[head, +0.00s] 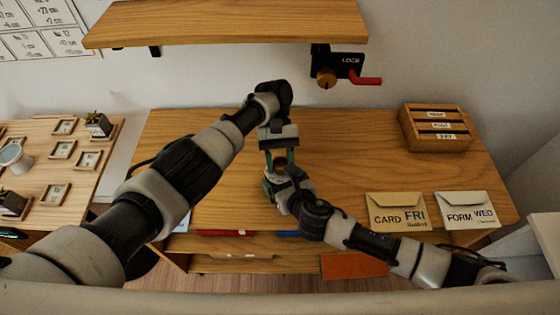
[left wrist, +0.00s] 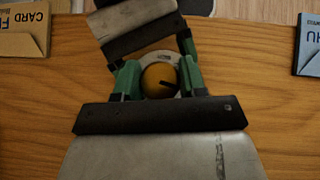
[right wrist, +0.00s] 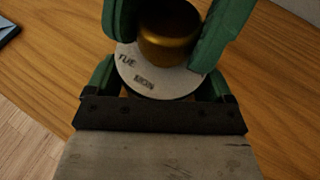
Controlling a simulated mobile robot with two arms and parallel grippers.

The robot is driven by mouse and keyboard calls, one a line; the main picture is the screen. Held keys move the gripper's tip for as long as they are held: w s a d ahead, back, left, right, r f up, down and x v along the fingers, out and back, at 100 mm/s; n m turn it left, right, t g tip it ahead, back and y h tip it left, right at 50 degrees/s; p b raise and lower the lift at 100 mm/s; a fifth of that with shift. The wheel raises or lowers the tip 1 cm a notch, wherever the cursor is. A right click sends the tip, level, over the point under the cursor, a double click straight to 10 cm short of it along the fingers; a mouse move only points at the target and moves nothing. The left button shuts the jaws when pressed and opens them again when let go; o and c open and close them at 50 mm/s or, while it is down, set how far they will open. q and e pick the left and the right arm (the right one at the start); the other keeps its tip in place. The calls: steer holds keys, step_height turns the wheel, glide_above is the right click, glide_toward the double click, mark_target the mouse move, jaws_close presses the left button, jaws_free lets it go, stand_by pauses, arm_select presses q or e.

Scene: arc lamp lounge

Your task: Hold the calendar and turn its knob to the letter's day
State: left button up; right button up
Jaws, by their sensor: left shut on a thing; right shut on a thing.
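The calendar is a small round piece with a pale dial (right wrist: 134,78) and a brass knob (right wrist: 169,32); TUE and MON read on the dial in the right wrist view. The knob also shows in the left wrist view (left wrist: 157,80), with a dark pointer mark. My left gripper (head: 280,157) is shut on the knob from above. My right gripper (head: 276,178) is shut on the calendar's body below the dial. Most other day names are hidden by the fingers and knob. An envelope marked CARD FRI (head: 396,207) and one marked FORM WED (head: 466,211) lie on the desk.
A wooden rack (head: 437,127) with labelled slots stands at the desk's back right. A LOCK fitting with a red handle (head: 366,79) hangs under the shelf (head: 230,22). A third envelope, partly hidden, ends in HU (left wrist: 308,45). A side table (head: 75,187) stands left.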

arm_select(q)
steer(key=shift+w+m+y, duration=0.2)
steer(key=shift+m+y, duration=0.5)
steer(key=shift+m, duration=0.2)
steer(key=shift+s+m+y, duration=0.2)
steer(key=shift+m+y, duration=0.1)
steer(key=shift+m, duration=0.1)
steer(key=o, duration=0.6)
steer(key=shift+o, duration=0.2)
